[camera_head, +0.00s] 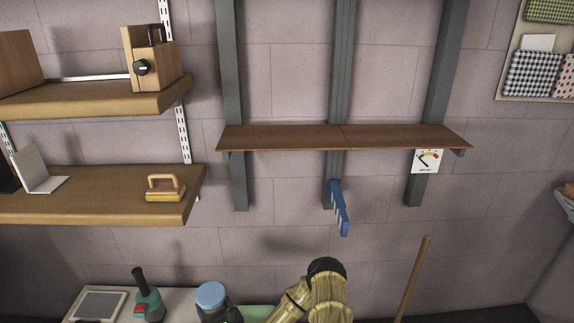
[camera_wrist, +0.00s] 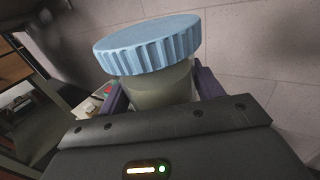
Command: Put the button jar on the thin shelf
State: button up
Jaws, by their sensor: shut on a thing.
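The button jar has a ridged light-blue lid (camera_wrist: 148,43) and a pale, cloudy body (camera_wrist: 160,86). My gripper (camera_wrist: 158,96) is shut on the jar's body, with a purple finger on each side, in the wrist view. In the head view the jar's blue lid (camera_head: 211,295) shows at the bottom, left of my yellowish arm. The jar's lower part is hidden there by my gripper. The thin shelf (camera_head: 300,137) is a brown board on grey uprights, higher up on the wall. Its top is bare. The jar is below and to the left of it.
A green bottle (camera_head: 148,300) stands on the surface below. A wooden stick (camera_head: 412,278) leans at right.

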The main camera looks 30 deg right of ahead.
aim_at(209, 297)
notch_tip(209, 297, up, 8)
jog(key=p, duration=0.7)
jog(key=shift+s+a+f, duration=0.1)
jog(key=shift+a, duration=0.05)
jog(key=shift+s+a+f, duration=0.15)
jog(key=shift+s+f, duration=0.05)
jog(key=shift+f, duration=0.3)
jog(key=shift+s+a+f, duration=0.15)
jog(key=shift+f, duration=0.35)
jog(key=shift+w+d+r, duration=0.25)
jog(key=shift+r, duration=0.3)
jog(key=s+d+r+m+g+h, duration=0.4)
jog(key=d+r, duration=0.7)
jog(key=r, duration=1.1)
jog(key=s+d+r+m+g+h, duration=0.3)
jog(key=d+r+m+g+h, duration=0.4)
jog(key=r, duration=1.5)
jog(key=s+d+r+m+g+h, duration=0.4)
jog(key=d+r, duration=1.1)
jog(key=r, duration=0.7)
jog(key=m+g+h, duration=0.1)
jog(key=m+h, duration=0.1)
jog(key=h, duration=0.1)
jog(key=shift+s+r+g, duration=0.15)
jog(key=shift+s+g, duration=0.15)
jog(key=shift+g, duration=0.1)
